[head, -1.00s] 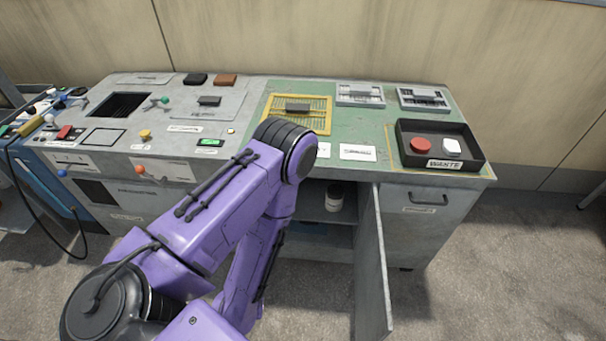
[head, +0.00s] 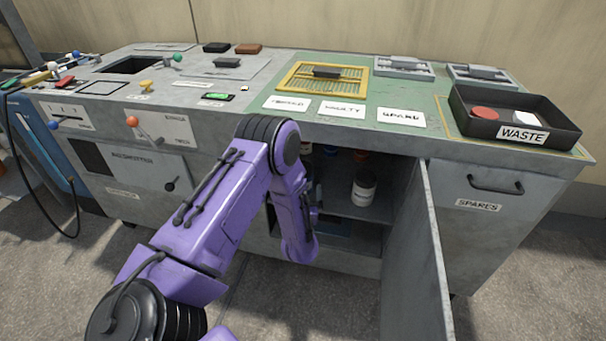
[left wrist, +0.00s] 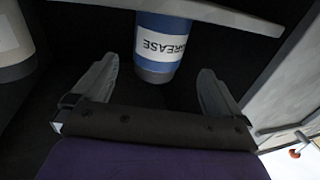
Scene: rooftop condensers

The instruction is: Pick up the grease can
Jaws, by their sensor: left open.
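The grease can (left wrist: 160,45) is blue with a white band. Its GREASE lettering reads upside down in the left wrist view. My left gripper (left wrist: 157,82) is open, its two fingers spread on either side of the can's near end. The can lies ahead between the fingertips, and I see no finger closed on it. In the head view my left arm reaches into the open cabinet, and its gripper is hidden there. I cannot make out the grease can for certain in the head view. My right gripper is not in view.
A white-labelled jar (head: 364,188) stands on the cabinet shelf, right of my arm. A pale container (left wrist: 14,40) is at the left in the wrist view. The open cabinet door (head: 418,265) juts out on the right. The black waste tray (head: 560,123) is on the bench.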

